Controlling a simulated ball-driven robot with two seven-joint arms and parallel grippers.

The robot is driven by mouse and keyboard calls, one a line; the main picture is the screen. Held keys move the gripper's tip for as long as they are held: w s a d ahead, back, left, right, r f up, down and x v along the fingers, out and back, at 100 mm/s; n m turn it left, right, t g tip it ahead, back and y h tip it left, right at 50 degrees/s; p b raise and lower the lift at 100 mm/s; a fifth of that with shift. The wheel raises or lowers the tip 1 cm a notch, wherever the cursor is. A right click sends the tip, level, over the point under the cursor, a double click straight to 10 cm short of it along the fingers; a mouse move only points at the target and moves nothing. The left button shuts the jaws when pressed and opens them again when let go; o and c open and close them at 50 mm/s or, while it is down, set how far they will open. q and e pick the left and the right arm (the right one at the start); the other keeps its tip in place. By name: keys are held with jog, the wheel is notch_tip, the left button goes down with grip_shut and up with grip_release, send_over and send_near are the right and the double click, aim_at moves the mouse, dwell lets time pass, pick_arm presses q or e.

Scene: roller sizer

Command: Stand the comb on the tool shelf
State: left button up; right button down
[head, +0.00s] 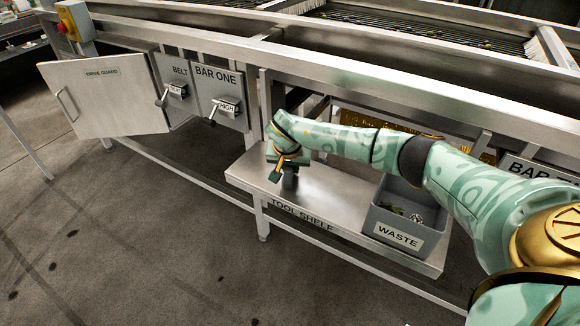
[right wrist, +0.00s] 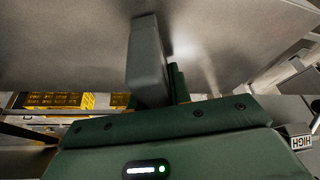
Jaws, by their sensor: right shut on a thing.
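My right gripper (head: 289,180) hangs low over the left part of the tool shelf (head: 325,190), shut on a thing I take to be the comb. The gripper hides most of the comb, and its teeth cannot be made out. A dark part below the wrist reaches down to or just above the shelf; contact is not clear. In the right wrist view a grey upright bar (right wrist: 148,60) and a dark green piece behind it stand against the bare metal; which is finger and which is comb is hard to tell. My left gripper is out of view.
A grey waste bin (head: 398,232) with items inside stands on the shelf's right part. The shelf between is clear. Behind and above run the machine's steel rails. Left are the bar one lever (head: 222,108), the belt lever (head: 170,94) and the open drive guard door (head: 105,98).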

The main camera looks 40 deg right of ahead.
jog(key=shift+f, duration=0.15)
jog(key=c, duration=1.3)
grip_release()
jog(key=p+v, duration=0.6)
jog(key=v, duration=0.6)
jog(key=shift+w+d, duration=0.15)
jog(key=shift+d, duration=0.05)
jog(key=shift+a+r, duration=0.15)
jog(key=shift+r, duration=0.05)
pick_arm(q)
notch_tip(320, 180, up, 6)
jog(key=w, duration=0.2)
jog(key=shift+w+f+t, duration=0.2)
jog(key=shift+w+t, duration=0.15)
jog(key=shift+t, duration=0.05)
pick_arm(e)
jog(key=shift+f, duration=0.1)
